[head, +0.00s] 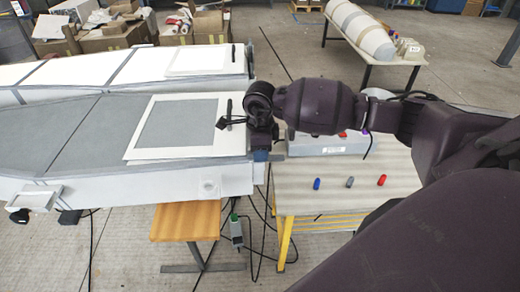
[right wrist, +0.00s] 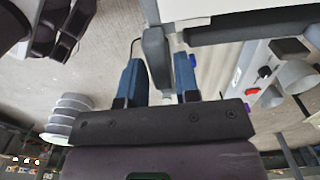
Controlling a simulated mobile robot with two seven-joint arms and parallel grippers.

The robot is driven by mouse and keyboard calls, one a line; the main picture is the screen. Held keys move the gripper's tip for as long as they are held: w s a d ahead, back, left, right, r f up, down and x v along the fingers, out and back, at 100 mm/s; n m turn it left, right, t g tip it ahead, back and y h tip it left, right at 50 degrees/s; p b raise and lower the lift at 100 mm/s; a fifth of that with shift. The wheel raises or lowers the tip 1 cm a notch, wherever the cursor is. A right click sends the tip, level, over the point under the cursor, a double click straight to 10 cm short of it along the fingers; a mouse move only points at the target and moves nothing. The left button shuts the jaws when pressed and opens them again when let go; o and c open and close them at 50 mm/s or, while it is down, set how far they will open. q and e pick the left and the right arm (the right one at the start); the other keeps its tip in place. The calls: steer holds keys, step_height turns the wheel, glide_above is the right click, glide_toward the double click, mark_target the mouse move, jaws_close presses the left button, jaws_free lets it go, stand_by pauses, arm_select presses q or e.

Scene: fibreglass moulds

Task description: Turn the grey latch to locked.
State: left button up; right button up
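My right gripper (head: 260,155) points down at the right end of the near white mould (head: 225,180). In the right wrist view its two blue fingers (right wrist: 160,82) stand on either side of a grey bar, which I take for the grey latch (right wrist: 156,55). My left gripper is not in view.
A work table (head: 350,180) under my right arm holds a blue, a grey and a red small piece and a light grey box (head: 325,147). A wooden stool (head: 186,220) stands before the mould. Cables hang between mould and table. A second mould (head: 130,72) lies behind.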

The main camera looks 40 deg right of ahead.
jaws_close()
